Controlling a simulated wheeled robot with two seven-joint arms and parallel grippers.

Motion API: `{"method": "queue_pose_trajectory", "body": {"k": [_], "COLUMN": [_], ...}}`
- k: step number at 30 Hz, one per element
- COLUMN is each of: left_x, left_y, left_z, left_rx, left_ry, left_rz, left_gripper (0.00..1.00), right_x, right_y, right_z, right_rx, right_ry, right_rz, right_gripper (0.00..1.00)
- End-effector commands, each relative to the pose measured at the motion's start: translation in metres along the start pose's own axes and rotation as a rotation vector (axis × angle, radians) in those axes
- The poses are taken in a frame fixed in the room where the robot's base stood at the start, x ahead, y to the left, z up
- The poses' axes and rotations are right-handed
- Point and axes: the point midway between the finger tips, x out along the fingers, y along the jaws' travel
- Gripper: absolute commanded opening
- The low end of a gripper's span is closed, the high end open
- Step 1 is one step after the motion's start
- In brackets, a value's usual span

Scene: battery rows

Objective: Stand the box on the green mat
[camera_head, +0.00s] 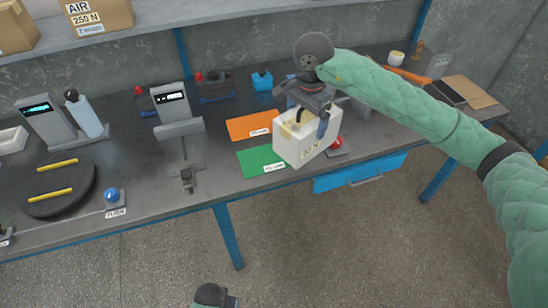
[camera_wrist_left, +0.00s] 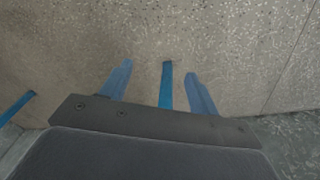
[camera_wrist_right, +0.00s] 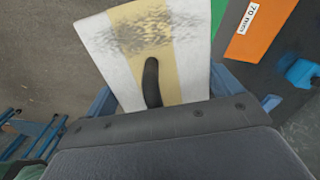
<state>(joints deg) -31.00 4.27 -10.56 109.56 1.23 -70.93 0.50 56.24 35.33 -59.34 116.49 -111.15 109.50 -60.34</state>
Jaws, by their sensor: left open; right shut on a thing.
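A white box (camera_head: 306,141) with a yellowish label and a dark handle on top is held by my right gripper (camera_head: 308,108), which is shut on it. The box is tilted, over the table's front part, just right of the green mat (camera_head: 252,161) and partly covering it. I cannot tell whether it touches the mat. In the right wrist view the box (camera_wrist_right: 190,65) shows its yellow strip between the fingers, with a corner of the green mat (camera_wrist_right: 219,12) beyond. My left gripper (camera_wrist_left: 160,80) is open and empty, over the floor in front of the table.
An orange mat (camera_head: 250,125) lies behind the green one. A red round object (camera_head: 337,143) is right of the box. A grey stand (camera_head: 180,127) is left of the mats. A black turntable (camera_head: 62,200) with yellow bars and a blue button (camera_head: 111,195) are farther left.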

Motion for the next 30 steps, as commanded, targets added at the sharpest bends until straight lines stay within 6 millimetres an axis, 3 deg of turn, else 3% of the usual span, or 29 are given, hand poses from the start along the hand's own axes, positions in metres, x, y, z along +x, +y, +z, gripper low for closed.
{"method": "queue_pose_trajectory", "body": {"k": [5, 16, 30], "left_x": [0.014, 0.073, 0.138], "left_y": [-0.003, -0.014, -0.032], "left_z": [0.007, 0.037, 0.059], "left_rx": [0.000, 0.000, 0.015], "left_ry": [-0.005, -0.010, 0.025], "left_rz": [-0.003, -0.015, -0.040], "left_gripper": [0.61, 0.61, 0.61], "right_x": [0.003, 0.025, 0.060], "right_y": [-0.011, -0.045, -0.099], "right_z": [0.005, 0.020, 0.043], "right_rx": [-0.001, -0.002, -0.001], "right_ry": [-0.001, -0.001, -0.001], "right_rz": [0.000, 0.000, -0.001], "right_gripper": [0.29, 0.29, 0.29]}}
